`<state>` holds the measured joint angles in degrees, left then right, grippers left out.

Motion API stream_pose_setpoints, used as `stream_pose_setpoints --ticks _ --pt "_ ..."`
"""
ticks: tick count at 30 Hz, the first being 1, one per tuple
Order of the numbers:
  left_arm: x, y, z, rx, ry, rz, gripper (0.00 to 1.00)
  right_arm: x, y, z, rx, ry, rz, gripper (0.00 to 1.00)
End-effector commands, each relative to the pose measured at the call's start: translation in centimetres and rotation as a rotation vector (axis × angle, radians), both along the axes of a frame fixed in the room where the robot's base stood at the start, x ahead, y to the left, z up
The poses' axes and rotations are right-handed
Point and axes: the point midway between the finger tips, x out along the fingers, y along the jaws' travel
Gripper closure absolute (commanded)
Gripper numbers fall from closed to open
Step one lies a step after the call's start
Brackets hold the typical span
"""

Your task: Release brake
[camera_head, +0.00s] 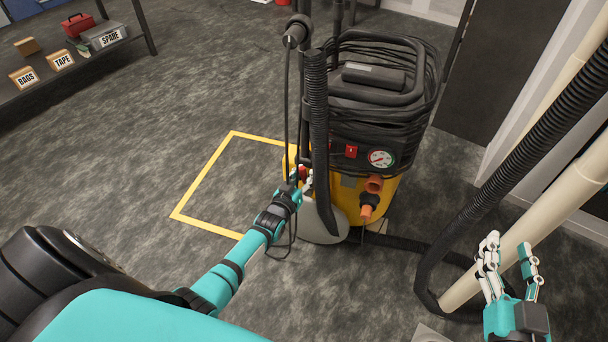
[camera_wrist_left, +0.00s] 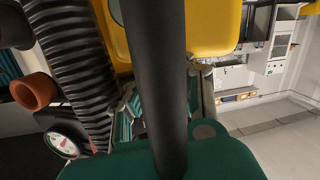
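The extraction unit (camera_head: 342,207) is a yellow and black machine with a coiled black hose or cable around its top. A small red part (camera_head: 302,173) shows low on its left side; I cannot tell whether it is the brake. My left gripper (camera_head: 299,182) is at that side, close to the red part and behind a thin hanging cable. In the left wrist view its fingers (camera_wrist_left: 168,100) show apart on both sides of a dark pole (camera_wrist_left: 158,60), which hides the space between them. I see nothing held. My right gripper (camera_head: 510,262) is open and empty at the lower right.
A yellow floor outline (camera_head: 205,175) lies left of the unit, its inside clear. A ribbed black hose (camera_head: 500,165) and beige pipes (camera_head: 530,225) stand at the right. A shelf (camera_head: 95,62) with labelled boxes is at the upper left.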

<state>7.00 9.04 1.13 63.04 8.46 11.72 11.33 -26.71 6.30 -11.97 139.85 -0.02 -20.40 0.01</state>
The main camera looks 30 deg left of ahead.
Motion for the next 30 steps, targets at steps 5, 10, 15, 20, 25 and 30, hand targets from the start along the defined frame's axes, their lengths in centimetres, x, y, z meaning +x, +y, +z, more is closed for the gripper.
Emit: stream_pose_setpoints --ticks 5,10,15,20,25,30 --pt "-0.1 0.0 -0.1 -0.001 0.002 0.0 0.55 0.0 0.0 0.0 0.0 -0.001 0.0 0.6" --pt "0.0 0.0 0.0 -0.001 0.0 0.001 0.52 0.0 0.0 0.0 0.0 -0.002 0.0 0.6" --pt "-0.2 0.0 0.0 -0.001 -0.001 0.001 0.52 0.0 0.0 0.0 0.0 -0.001 0.0 0.6" --pt "-2.2 -0.1 0.2 -0.001 0.001 0.001 0.52 0.0 0.0 0.0 0.0 -0.001 0.0 0.6" --pt "-5.9 -0.5 0.7 -0.001 0.002 0.001 0.52 0.0 0.0 0.0 0.0 -0.001 0.0 0.6" --pt "-9.2 -0.8 1.2 -0.001 0.002 0.001 0.52 0.0 0.0 0.0 0.0 -0.001 0.0 0.6"
